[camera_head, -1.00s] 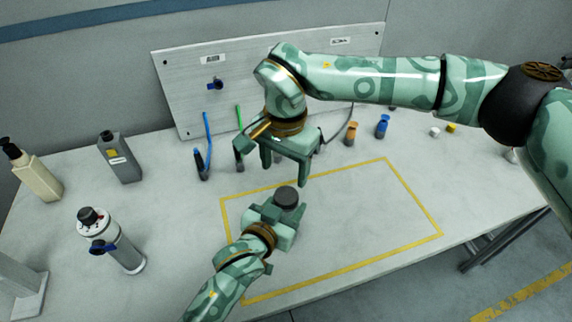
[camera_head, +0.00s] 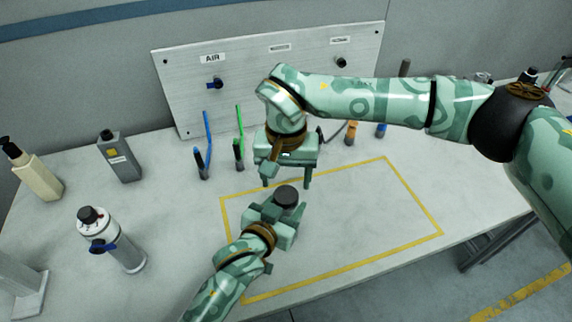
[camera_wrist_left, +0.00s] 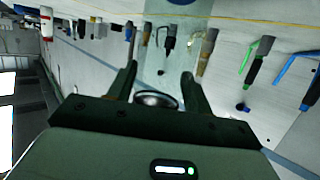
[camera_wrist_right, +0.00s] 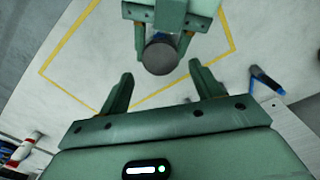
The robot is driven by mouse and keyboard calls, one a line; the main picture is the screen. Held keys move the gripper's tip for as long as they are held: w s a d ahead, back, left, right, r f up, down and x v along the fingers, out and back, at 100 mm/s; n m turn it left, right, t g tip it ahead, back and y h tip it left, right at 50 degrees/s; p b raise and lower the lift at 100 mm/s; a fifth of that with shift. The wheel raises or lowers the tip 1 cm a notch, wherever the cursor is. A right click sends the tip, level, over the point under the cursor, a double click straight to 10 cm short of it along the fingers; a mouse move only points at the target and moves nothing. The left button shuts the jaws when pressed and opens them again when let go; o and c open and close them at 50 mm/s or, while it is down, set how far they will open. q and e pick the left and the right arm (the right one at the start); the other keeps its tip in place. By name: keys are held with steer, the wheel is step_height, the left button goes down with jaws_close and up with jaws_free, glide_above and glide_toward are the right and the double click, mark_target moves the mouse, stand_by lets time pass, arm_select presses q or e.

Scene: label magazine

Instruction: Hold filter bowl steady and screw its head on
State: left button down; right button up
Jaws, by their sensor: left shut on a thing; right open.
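A dark grey round piece (camera_head: 286,196) tops what my left gripper (camera_head: 281,212) holds inside the yellow outline. It is the filter's upper part; I cannot tell whether it is fully seated on the bowl. The right wrist view shows its flat round top (camera_wrist_right: 160,57) between the left fingers, with a bit of blue beside it. The left wrist view shows a shiny rim (camera_wrist_left: 155,100) between the left fingers; most of the bowl is hidden. My right gripper (camera_head: 287,182) is open, pointing down just above and behind the round piece, not visibly touching it.
A yellow outline (camera_head: 405,187) marks the mostly clear table middle. A panel (camera_head: 180,90) stands behind, with blue (camera_head: 208,140) and green (camera_head: 239,130) hoses before it. At left stand a beige bottle (camera_head: 35,175), a grey bottle (camera_head: 119,160) and a white-grey canister (camera_head: 118,245).

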mark_target(286, 194)
steer(key=shift+f, duration=2.3)
steer(key=c, duration=1)
